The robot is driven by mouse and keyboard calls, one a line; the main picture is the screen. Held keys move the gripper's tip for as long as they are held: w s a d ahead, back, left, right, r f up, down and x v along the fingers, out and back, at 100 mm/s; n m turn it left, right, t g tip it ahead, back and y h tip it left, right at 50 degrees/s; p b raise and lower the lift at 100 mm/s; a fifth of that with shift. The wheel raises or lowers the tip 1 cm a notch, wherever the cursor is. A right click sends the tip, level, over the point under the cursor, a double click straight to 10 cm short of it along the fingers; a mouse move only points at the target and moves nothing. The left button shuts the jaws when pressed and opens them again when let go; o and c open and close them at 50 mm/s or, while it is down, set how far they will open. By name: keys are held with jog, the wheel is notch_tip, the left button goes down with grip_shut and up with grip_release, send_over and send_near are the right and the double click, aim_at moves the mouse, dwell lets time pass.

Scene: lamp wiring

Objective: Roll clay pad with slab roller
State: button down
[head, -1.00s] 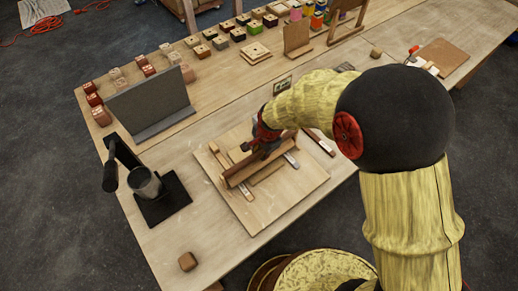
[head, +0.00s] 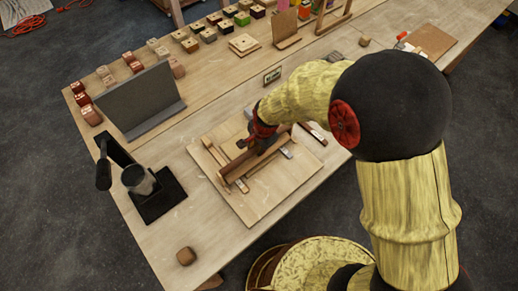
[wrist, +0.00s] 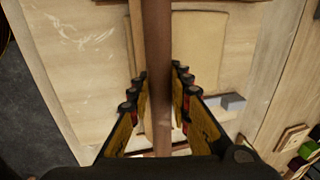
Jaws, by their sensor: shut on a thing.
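A brown wooden roller (head: 234,168) lies across a pale square board (head: 255,206) on the bench. My gripper (head: 259,146) is shut on the roller near its middle. In the wrist view the round bar (wrist: 157,40) runs between both fingers of my gripper (wrist: 160,85). A flat tan clay pad (wrist: 210,50) shows beside the bar on the right, and the bar covers part of the pad's left side. Narrow strips (head: 243,185) lie on the board under the roller. My arm hides part of the board's far right side.
A black stand with a grey cylinder (head: 138,180) stands left of the board. A grey upright panel (head: 138,100) is behind it. Several coloured blocks line the back.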

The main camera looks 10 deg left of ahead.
jog(key=shift+w+a+f, duration=0.1)
jog(key=shift+w+a, duration=1.3)
jog(key=shift+a, duration=0.2)
jog(key=shift+w+a+f, duration=0.1)
jog(key=shift+w+a, duration=1.25)
jog(key=shift+a, duration=0.25)
jog(key=shift+w+a+f, duration=0.1)
jog(key=shift+w+a, duration=1.3)
jog(key=shift+a, duration=0.2)
jog(key=shift+s+d, duration=0.1)
jog(key=shift+s+d+f+p, duration=0.1)
jog(key=shift+s+d+p, duration=0.2)
jog(key=shift+s+d, duration=1.2)
jog(key=shift+s+d+p, duration=0.2)
jog(key=shift+s+d, duration=0.75)
jog(key=shift+d, duration=0.25)
jog(key=shift+s+d+p, duration=0.15)
jog(key=shift+s+d, duration=0.75)
jog(key=shift+d, duration=0.25)
jog(key=shift+s+d, duration=1.2)
jog(key=shift+d, duration=0.25)
jog(key=shift+a, duration=0.1)
